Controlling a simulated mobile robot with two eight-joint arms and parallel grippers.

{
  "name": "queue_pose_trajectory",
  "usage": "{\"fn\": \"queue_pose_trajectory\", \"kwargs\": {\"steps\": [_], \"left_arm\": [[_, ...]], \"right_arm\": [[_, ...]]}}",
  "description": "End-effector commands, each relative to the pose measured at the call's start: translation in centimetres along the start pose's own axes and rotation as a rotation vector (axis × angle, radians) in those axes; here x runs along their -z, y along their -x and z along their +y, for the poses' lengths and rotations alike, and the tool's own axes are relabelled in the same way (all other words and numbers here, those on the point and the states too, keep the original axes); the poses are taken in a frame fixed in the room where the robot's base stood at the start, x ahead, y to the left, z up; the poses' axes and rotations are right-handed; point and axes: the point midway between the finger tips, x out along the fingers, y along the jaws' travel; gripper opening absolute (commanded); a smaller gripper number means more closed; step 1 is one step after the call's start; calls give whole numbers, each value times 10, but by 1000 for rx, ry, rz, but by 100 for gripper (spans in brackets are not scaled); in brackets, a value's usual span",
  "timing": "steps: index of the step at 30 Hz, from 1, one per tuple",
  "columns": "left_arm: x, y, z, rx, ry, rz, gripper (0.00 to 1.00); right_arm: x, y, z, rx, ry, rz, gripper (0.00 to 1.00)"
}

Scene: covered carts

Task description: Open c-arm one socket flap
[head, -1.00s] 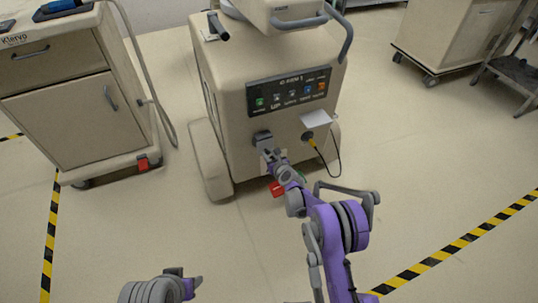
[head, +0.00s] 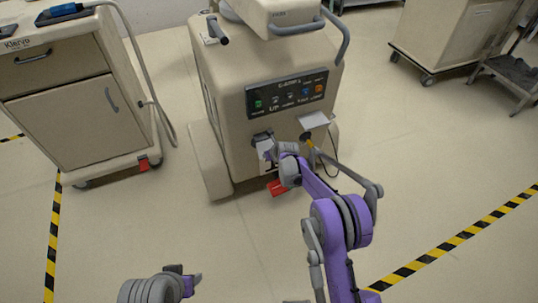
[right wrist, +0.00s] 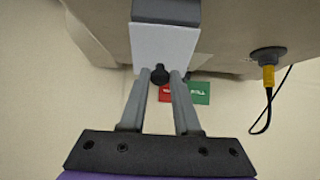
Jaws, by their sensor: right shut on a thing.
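The beige c-arm cart (head: 225,100) stands in the middle of the head view, with a dark button panel whose label appears to read C-ARM 1. On its front face, below the panel, is a dark grey socket housing (head: 262,137) with a pale flap (head: 265,150). The right wrist view shows the pale flap (right wrist: 165,45) with a black knob (right wrist: 160,74) at its lower edge. My right gripper (right wrist: 160,80) is shut on this knob; in the head view my arm partly hides it. My left gripper (head: 192,279) is low in the head view, away from the cart, its jaws unclear.
A yellow plug (head: 310,143) with a black cable sits in the cart's front, right of the flap, below a white card (head: 314,120). Red (right wrist: 168,92) and green (right wrist: 199,93) labels show low. Another cabinet (head: 75,100) stands left. The floor in front is clear.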

Motion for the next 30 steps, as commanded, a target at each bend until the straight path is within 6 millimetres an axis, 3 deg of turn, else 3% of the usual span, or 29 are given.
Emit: {"fn": "queue_pose_trajectory", "kwargs": {"steps": [9, 24, 25, 28, 30], "left_arm": [[0, 1, 0, 0, 0, 0, 50], [0, 1, 0, 0, 0, 0, 50], [0, 1, 0, 0, 0, 0, 50], [0, 1, 0, 0, 0, 0, 50], [0, 1, 0, 0, 0, 0, 50]], "right_arm": [[-3, 7, 0, 0, 0, 112, 0], [-3, 8, 0, -1, 0, 128, 0], [-3, 8, 0, -1, 0, 128, 36], [-3, 8, 0, -1, 0, 128, 54], [-3, 8, 0, -1, 0, 127, 58]]}}
